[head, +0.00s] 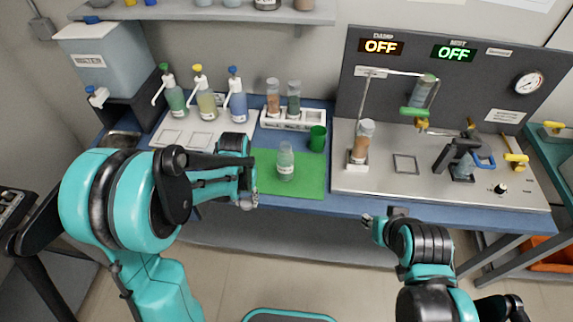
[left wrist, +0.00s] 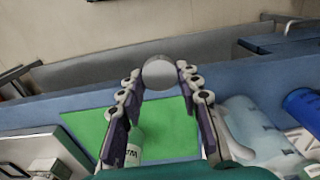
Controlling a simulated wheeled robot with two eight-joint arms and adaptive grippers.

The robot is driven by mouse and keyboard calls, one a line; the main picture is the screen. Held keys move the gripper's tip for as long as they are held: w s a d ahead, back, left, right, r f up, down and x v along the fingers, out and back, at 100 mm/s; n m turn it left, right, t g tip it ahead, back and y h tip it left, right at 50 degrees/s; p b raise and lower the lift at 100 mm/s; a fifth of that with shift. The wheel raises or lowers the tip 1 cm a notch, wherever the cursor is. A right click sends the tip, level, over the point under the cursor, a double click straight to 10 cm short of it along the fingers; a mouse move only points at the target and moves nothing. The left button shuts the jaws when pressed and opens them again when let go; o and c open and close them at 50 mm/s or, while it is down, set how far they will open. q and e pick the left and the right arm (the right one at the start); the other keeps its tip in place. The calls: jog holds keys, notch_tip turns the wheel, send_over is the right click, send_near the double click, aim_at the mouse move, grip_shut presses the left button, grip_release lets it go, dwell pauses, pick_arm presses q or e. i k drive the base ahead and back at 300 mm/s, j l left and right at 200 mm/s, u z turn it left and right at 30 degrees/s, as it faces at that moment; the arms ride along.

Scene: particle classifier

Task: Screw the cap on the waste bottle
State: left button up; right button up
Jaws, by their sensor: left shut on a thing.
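The waste bottle (head: 286,165) is clear with a white label and stands upright on the green mat (head: 262,184). My left gripper (head: 249,200) is just left of the bottle and in front of it, apart from it. In the left wrist view its fingers (left wrist: 160,75) are shut on a round grey cap (left wrist: 158,72), seen flat-on at the fingertips. Part of the bottle (left wrist: 136,146) shows there beside the left finger, the rest hidden by my gripper. My right gripper (head: 384,216) is over the front edge of the bench, away from the bottle; its jaw opening is unclear.
A green cup (head: 317,138) stands at the mat's back right corner. A white rack (head: 293,121) holds two vials behind the mat. Several pump bottles (head: 237,95) stand at the back left. The steel apparatus plate (head: 380,180) lies to the right. The mat's front is mostly clear.

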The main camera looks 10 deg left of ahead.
aim_at(285, 156)
jog(key=z, duration=1.2)
jog(key=k+j, duration=0.15)
jog(key=j, duration=0.2)
jog(key=k+j, duration=0.2)
jog(key=j, duration=0.15)
jog(key=k+j, duration=0.15)
jog(key=j, duration=0.2)
jog(key=k+j, duration=0.2)
jog(key=j, duration=0.2)
jog(key=k+j, duration=0.15)
jog(key=j, duration=0.2)
jog(key=z, duration=0.05)
